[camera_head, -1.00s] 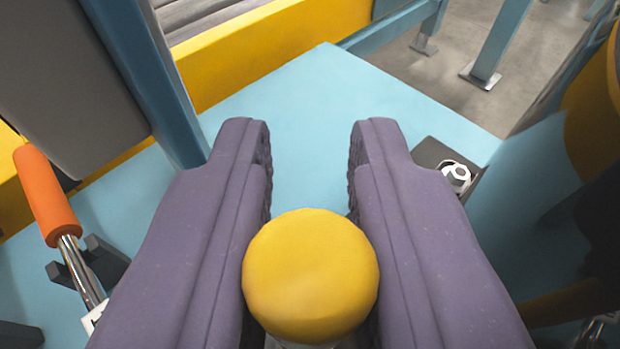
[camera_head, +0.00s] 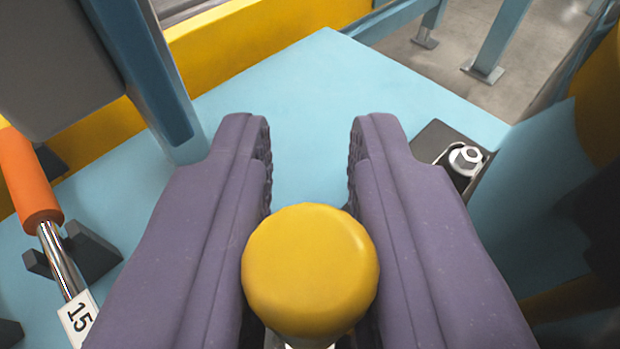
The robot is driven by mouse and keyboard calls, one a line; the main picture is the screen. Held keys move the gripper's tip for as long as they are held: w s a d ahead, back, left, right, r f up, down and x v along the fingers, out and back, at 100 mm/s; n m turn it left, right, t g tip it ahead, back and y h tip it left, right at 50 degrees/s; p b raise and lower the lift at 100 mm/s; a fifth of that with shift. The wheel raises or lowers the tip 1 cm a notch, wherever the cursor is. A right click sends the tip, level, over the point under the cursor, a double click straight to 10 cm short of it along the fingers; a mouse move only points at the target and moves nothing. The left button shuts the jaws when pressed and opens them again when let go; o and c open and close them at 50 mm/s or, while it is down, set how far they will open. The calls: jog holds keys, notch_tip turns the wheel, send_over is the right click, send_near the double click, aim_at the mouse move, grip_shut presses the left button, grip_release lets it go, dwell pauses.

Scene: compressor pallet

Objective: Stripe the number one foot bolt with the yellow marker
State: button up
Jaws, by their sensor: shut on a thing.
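My gripper (camera_head: 311,150) has two purple fingers and is shut on the yellow marker (camera_head: 310,270). The marker's round yellow end faces the camera, and the rest of it is hidden below. A silver hex bolt (camera_head: 466,160) sits on a dark foot plate (camera_head: 438,145) at the right, just beyond my right finger. The marker and bolt are apart in the picture. I cannot read a number on the bolt's foot, and part of the plate is hidden by the finger.
An orange-handled tool (camera_head: 28,180) tagged "15" rests in a dark holder (camera_head: 88,255) at the left. A blue post (camera_head: 150,75) and grey panel (camera_head: 55,60) rise at the upper left. The light blue deck (camera_head: 310,85) ahead is clear. A yellow rounded body stands at the right.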

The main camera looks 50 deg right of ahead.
jog(key=shift+f+b, duration=0.35)
jog(key=shift+f, duration=0.2)
jog(key=shift+r, duration=0.15)
notch_tip(320, 180, up, 5)
jog(key=p, duration=0.4)
dwell(0.3)
